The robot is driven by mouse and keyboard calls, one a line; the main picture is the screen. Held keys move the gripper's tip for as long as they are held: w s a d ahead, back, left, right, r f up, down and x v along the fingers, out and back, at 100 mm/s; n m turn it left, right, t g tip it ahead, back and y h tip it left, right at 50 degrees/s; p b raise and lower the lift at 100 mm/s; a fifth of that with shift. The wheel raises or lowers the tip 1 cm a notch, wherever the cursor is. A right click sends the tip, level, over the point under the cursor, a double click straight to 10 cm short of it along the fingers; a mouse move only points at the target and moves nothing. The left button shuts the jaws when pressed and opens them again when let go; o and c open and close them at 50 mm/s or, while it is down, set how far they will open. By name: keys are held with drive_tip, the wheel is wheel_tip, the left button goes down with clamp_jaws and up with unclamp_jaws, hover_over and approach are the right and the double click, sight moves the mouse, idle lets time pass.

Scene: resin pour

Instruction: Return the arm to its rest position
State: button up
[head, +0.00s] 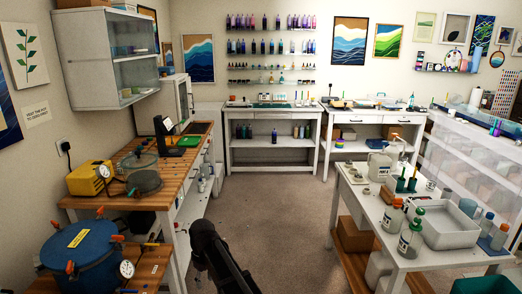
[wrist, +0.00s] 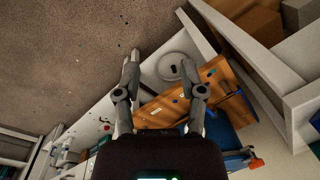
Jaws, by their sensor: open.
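My gripper (wrist: 160,62) is open in the wrist view, its two grey fingers spread apart with nothing held between them. Past the fingertips, a round pale disc (wrist: 170,66) with a dark centre shows on a white surface; the gripper appears apart from it. In the head view, part of my dark arm (head: 220,255) rises from the bottom edge, over the carpet and right of the wooden-topped bench. The gripper's fingers cannot be made out in the head view.
A blue pot (head: 80,255) with orange handles stands at front left, near the wooden bench top (head: 185,150). A white table (head: 375,205) with bottles and a grey tray (head: 450,226) stands at right. Carpet (head: 275,215) between them is clear.

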drive_tip(key=s+d+f+m+b, duration=0.3)
drive_tip(key=d+f+m+b, duration=0.1)
drive_tip(key=d, duration=0.8)
drive_tip(key=s+d+f+m+t+b, duration=0.1)
drive_tip(key=s+d+f+m+b, duration=0.3)
drive_tip(key=d, duration=0.7)
drive_tip(key=s+d+f+m+b, duration=0.25)
drive_tip(key=d+f+b, duration=0.2)
drive_tip(key=d, duration=0.75)
wheel_tip(320, 180, up, 13)
drive_tip(key=p, duration=1.4)
drive_tip(key=shift+w+d+h, duration=0.15)
drive_tip(key=shift+d+h, duration=0.05)
drive_tip(key=shift+h, duration=0.1)
drive_tip(key=shift+w, duration=0.1)
